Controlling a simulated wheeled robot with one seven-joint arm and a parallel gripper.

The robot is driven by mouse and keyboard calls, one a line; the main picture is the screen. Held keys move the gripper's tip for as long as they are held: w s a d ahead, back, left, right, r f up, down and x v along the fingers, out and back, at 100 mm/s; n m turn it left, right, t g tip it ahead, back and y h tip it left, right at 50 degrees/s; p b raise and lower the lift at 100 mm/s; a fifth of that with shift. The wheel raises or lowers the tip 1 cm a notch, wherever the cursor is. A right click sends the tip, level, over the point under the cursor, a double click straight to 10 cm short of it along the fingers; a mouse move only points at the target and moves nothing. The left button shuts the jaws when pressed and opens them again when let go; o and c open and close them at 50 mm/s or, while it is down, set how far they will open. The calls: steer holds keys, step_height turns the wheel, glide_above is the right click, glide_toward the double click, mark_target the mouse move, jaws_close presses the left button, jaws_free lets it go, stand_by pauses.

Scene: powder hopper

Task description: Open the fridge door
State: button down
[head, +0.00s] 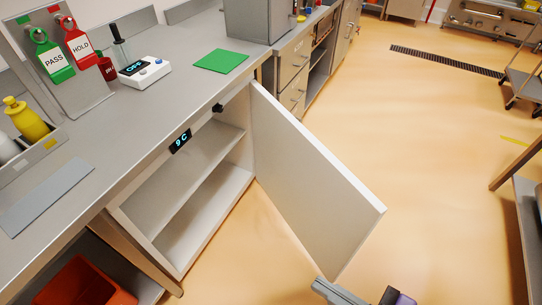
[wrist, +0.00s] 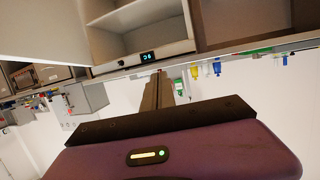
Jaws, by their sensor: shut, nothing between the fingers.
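The fridge is a white under-counter cabinet with an empty interior and one shelf (head: 190,165). Its white door (head: 310,175) stands wide open, swung out over the floor on the right. A small display (head: 180,141) on the front edge above the opening reads 9 C. My gripper (head: 320,285) is at the bottom of the head view, just beyond the door's lower free corner and apart from it as far as I can see. In the upside-down wrist view, my shut, empty fingers (wrist: 158,78) point towards the cabinet, and the door (wrist: 40,28) shows at upper left.
The steel counter (head: 110,140) above holds a green mat (head: 221,60), a white scale-like device (head: 143,70), PASS and HOLD tags, and a yellow bottle (head: 26,120). An orange bin (head: 85,285) sits below. The floor right of the door is clear; a table stands far right.

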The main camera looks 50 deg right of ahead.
steer(key=n+g+h+b, duration=1.45)
steer(key=g+h, duration=0.25)
steer(key=g, duration=0.4)
glide_toward(364, 214)
steer(key=x, duration=0.6)
steer(key=shift+s+d, duration=0.15)
steer(key=shift+d, duration=0.25)
